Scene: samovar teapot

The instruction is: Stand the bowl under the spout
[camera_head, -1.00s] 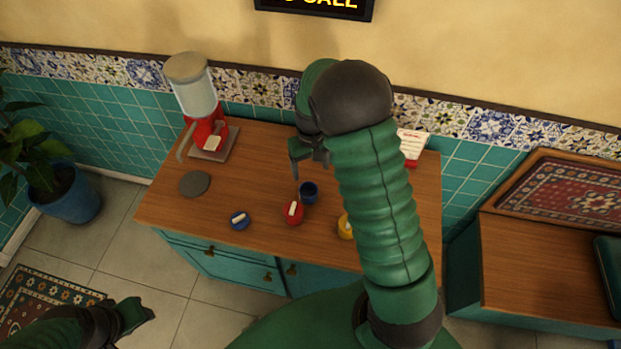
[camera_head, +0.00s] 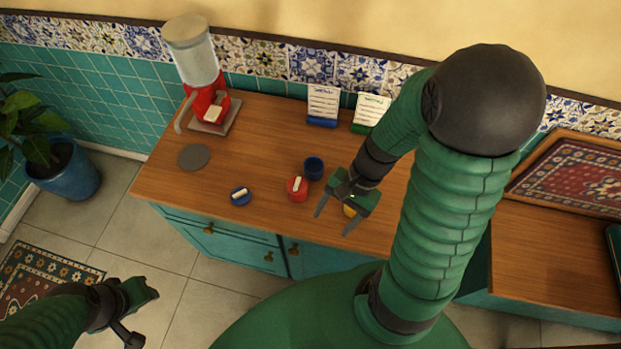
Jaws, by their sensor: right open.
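The dispenser (camera_head: 200,72), with a red body and a pale upper tank, stands at the back left of the wooden counter. A white part shows on its red front, above a grey base plate (camera_head: 216,125); the spout itself is too small to make out. A small dark blue bowl (camera_head: 314,168) stands upright near the counter's middle, well to the right of the dispenser. My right gripper (camera_head: 336,223) is open and empty, pointing down just right of the bowl and apart from it. My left gripper (camera_head: 142,300) hangs at lower left, off the counter; its jaws are unclear.
A blue round piece (camera_head: 240,197) and a red one (camera_head: 297,189) lie near the front edge. A yellow piece (camera_head: 349,211) is partly hidden by my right gripper. A grey disc (camera_head: 194,157) lies at left. Two cards (camera_head: 323,105) stand at the back.

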